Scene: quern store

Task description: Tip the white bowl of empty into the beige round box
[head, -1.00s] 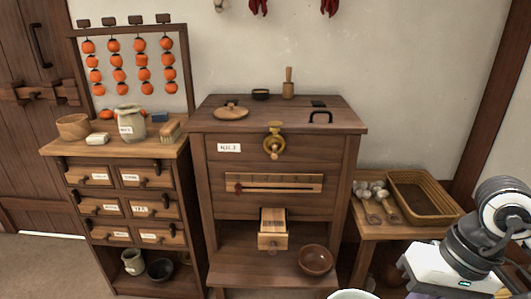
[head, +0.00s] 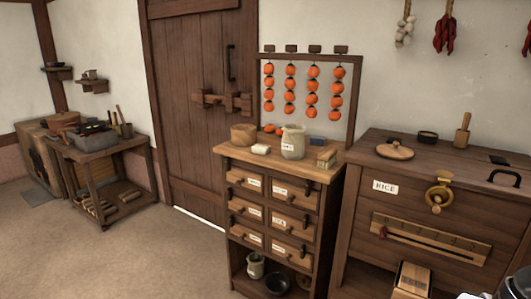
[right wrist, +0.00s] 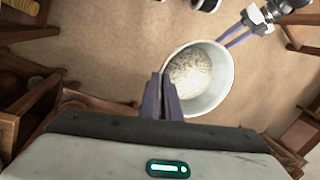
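The white bowl (right wrist: 222,99) shows in the right wrist view, with a pale speckled heap like grain inside it. My right gripper (right wrist: 164,85) has its fingers close together on the bowl's near left rim and appears to grip it, above the floor. My left gripper (right wrist: 240,35) shows at the upper right of that view, its purple fingers reaching to the bowl's far edge; whether they touch it is unclear. A round tan box (head: 243,134), likely the beige round box, stands on the small drawer cabinet in the head view. The bowl is outside the head view.
The drawer cabinet (head: 320,173) also bears a pale jar (head: 293,143) and small blocks, below a frame of hanging orange fruit (head: 312,87). The mill chest labelled RICE (head: 400,213) stands at the right. A low bench (head: 110,151) is far left. Floor (head: 150,250) is clear in front.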

